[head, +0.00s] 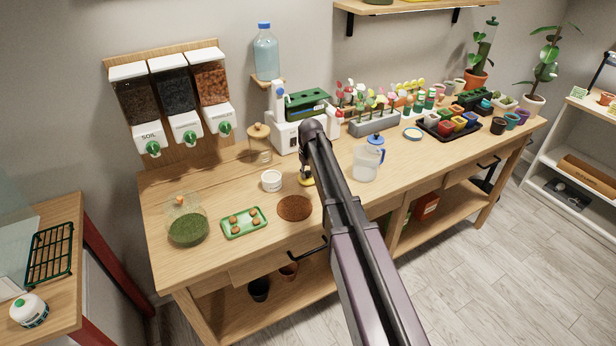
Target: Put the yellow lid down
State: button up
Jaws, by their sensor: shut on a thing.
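The yellow lid (307,182) is a small yellow disc low over the wooden workbench, just left of my arm. My gripper (306,174) points down and is shut on the lid, and my arm hides part of both. I cannot tell whether the lid touches the bench top (330,186). A small white tub (271,181) stands open to its left. A round brown patch or mat (294,208) lies just in front of it.
A glass jar (260,150), a green tray (244,223) with several brown pieces and a jar of green material (188,228) stand to the left. A clear jug (366,164) stands right of my arm. A white machine (286,132) and seedling trays (374,123) line the back.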

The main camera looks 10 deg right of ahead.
aim_at(309, 180)
jog(key=shift+f, duration=0.15)
jog(key=o, duration=0.9)
jog(key=shift+r, duration=0.25)
notch_tip(309, 180, up, 12)
jog(key=s+p, duration=0.1)
jog(key=p, duration=1.1)
jog(key=shift+s+d, duration=0.15)
jog(key=shift+s, duration=0.05)
jog(key=shift+f, duration=0.1)
jog(key=s+m+g, duration=0.1)
jog(key=s+m, duration=0.1)
jog(key=s, duration=2.6)
jog(key=shift+m, duration=0.3)
jog(key=shift+w+f, duration=0.1)
